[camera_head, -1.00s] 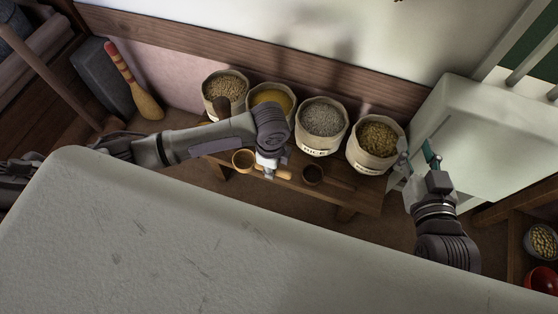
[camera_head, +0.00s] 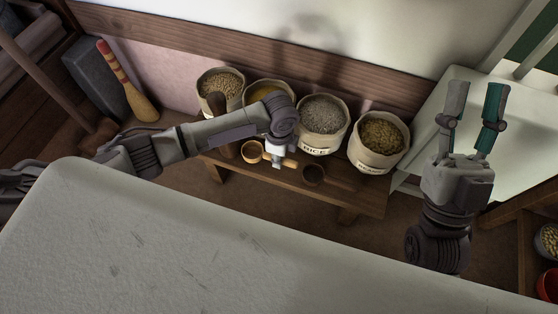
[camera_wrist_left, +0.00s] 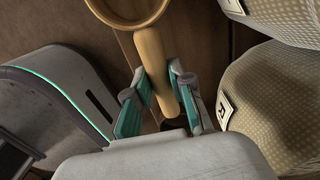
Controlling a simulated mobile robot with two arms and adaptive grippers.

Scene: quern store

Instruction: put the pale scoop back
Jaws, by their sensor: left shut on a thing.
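The pale scoop (camera_head: 251,152) is at the low wooden bench in front of the grain sacks, its bowl to the left and its handle to the right. My left gripper (camera_head: 281,161) is shut on its handle. In the left wrist view the pale handle (camera_wrist_left: 157,72) runs between the two teal-padded fingers (camera_wrist_left: 160,92), with part of the round bowl at the top edge. I cannot tell whether the scoop touches the bench. My right gripper (camera_head: 476,90) is open and empty, over the white surface at right.
The bench (camera_head: 345,197) bears several sacks, among them the rice sack (camera_head: 322,136) and a sack at its right (camera_head: 372,158). A dark scoop (camera_head: 313,174) lies right of my left gripper. A pale worktop (camera_head: 150,240) fills the foreground.

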